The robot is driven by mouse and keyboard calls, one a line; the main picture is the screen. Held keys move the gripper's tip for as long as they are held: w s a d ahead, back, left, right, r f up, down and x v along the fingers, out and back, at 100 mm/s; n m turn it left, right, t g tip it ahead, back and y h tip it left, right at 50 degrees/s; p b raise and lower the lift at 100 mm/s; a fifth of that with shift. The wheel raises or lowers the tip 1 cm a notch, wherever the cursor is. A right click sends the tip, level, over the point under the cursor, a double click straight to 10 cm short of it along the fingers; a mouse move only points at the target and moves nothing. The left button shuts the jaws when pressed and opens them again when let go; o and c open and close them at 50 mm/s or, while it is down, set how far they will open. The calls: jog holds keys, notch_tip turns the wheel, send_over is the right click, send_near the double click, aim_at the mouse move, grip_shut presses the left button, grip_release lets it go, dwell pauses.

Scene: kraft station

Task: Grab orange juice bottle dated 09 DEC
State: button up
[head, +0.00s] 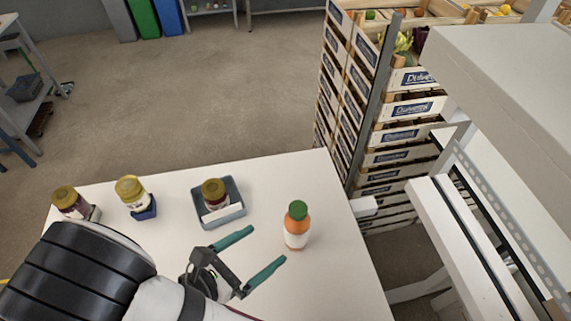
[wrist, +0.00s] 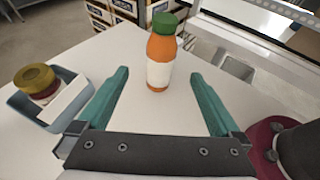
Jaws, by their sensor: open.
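An orange juice bottle (head: 297,226) with a green cap and a white label stands upright on the white table. It also shows in the wrist view (wrist: 160,54), ahead of and between my fingers. No date can be read on its label. My gripper (head: 268,252) is open and empty, with its two green fingers pointing toward the bottle. In the wrist view the gripper (wrist: 160,92) has its fingertips short of the bottle, which is not between them.
A jar in a blue-grey tray (head: 233,213) stands left of the bottle. Two more jars, one with a gold lid (head: 131,192) and another (head: 70,201), stand farther left by small holders. Stacked crates (head: 400,135) rise beyond the table's right edge. The table around the bottle is clear.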

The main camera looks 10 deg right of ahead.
aim_at(306, 217)
jog(key=x, duration=1.5)
jog(key=shift+d+r, duration=0.1)
jog(key=shift+d, duration=0.05)
grip_shut()
